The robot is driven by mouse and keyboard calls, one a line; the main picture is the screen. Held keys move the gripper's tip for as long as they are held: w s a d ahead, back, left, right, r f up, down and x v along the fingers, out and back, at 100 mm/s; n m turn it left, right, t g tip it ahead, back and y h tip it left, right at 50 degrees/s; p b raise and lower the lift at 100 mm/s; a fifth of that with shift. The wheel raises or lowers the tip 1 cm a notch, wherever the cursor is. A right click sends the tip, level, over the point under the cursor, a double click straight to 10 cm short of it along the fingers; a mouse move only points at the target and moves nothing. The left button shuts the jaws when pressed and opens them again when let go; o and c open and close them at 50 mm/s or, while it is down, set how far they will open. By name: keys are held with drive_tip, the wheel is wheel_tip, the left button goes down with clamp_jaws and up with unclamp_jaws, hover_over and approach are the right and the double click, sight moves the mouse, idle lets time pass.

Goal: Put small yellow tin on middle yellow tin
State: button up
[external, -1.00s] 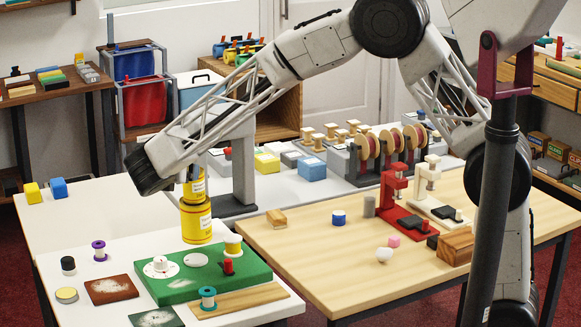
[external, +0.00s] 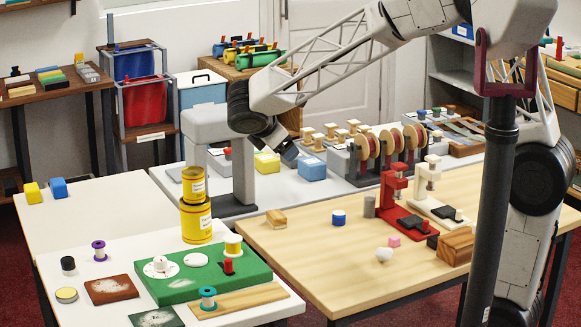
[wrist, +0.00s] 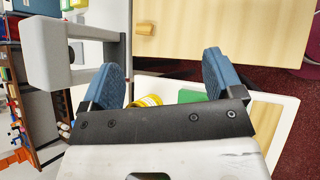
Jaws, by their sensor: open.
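The small yellow tin (external: 194,186) stands upright on top of the wider middle yellow tin (external: 196,223), which rests on the white table. Both have pale labels. My gripper (external: 289,153) is up and to the right of the stack in the external view, apart from it and empty. In the wrist view my gripper (wrist: 168,80) has its two blue fingers wide apart with nothing between them. Part of a yellow tin (wrist: 148,100) shows low in that view, mostly hidden by the gripper body; I cannot tell which tin it is.
A grey stand (external: 236,155) rises just behind the tins. The wooden table (external: 320,260) at right has free room.

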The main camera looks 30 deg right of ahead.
drive_tip(key=s+d+r+m+g+y, duration=0.1)
drive_tip(key=s+d+r+m+g, duration=0.1)
drive_tip(key=s+d+m, duration=0.35)
drive_tip(key=s+d+f+m+y, duration=0.1)
drive_tip(key=s+d+m, duration=0.3)
drive_tip(key=s, duration=0.5)
drive_tip(key=s+d+m+y, duration=0.3)
drive_tip(key=s+d+m, duration=0.2)
drive_tip(key=s, duration=0.4)
drive_tip(key=s+d+f+m+y, duration=0.1)
drive_tip(key=s+d+m+y, duration=0.1)
drive_tip(key=s+d+m, duration=0.2)
drive_tip(key=s+d, duration=0.3)
drive_tip(key=s, duration=0.2)
drive_tip(key=shift+s+f+y, duration=0.2)
drive_tip(key=shift+f+y, duration=0.15)
drive_tip(key=shift+y, duration=0.05)
